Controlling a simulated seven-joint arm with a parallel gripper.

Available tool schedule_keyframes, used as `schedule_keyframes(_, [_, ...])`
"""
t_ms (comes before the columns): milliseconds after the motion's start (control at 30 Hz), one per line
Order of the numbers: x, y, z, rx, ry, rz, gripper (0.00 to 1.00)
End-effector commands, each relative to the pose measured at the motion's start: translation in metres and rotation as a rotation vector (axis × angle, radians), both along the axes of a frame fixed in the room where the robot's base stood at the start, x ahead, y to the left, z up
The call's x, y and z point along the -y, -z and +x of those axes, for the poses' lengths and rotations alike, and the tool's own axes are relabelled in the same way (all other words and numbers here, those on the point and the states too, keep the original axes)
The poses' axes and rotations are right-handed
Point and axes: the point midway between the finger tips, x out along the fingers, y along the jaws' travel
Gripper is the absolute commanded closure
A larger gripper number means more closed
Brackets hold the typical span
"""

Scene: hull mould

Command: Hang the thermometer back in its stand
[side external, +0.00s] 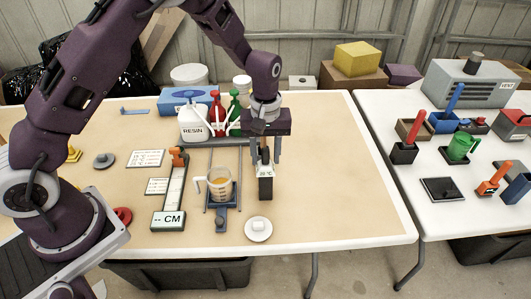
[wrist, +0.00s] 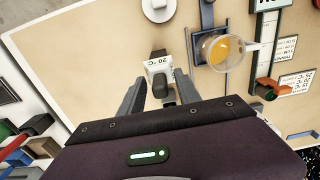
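A dark upright piece, which looks like the thermometer (wrist: 160,88), stands between my fingers in the wrist view. A white label or display with a °C reading (wrist: 158,66) is just past it. In the side view the white face (side external: 265,171) sits above a black block (side external: 265,189), which looks like the stand, on the table right of the measuring cup. I cannot tell where thermometer and stand divide, or how the thermometer sits in it. My gripper (side external: 266,158) points down over them. Its fingers are spread, with a visible gap on each side of the dark piece (wrist: 158,82).
A measuring cup (side external: 220,184) with orange liquid stands close left on a blue stand. A white dish (side external: 258,229) lies in front. A resin bottle (side external: 193,124) and red and green bottles stand behind. The tan table is clear to the right; a second table (side external: 420,215) holds several tools.

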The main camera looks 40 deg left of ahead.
Motion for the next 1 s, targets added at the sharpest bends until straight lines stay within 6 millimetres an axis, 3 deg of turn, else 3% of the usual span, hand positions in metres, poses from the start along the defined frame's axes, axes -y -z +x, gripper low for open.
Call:
schedule_keyframes(267, [0.000, -0.007, 0.001, 0.004, 0.000, 0.000, 0.61])
schedule_keyframes(600, [0.000, -0.094, 0.001, 0.006, 0.001, -0.001, 0.61])
schedule_keyframes(700, [0.001, -0.112, 0.001, 0.004, 0.001, -0.001, 0.61])
schedule_keyframes(1000, [0.000, -0.126, 0.000, 0.001, 0.001, 0.000, 0.61])
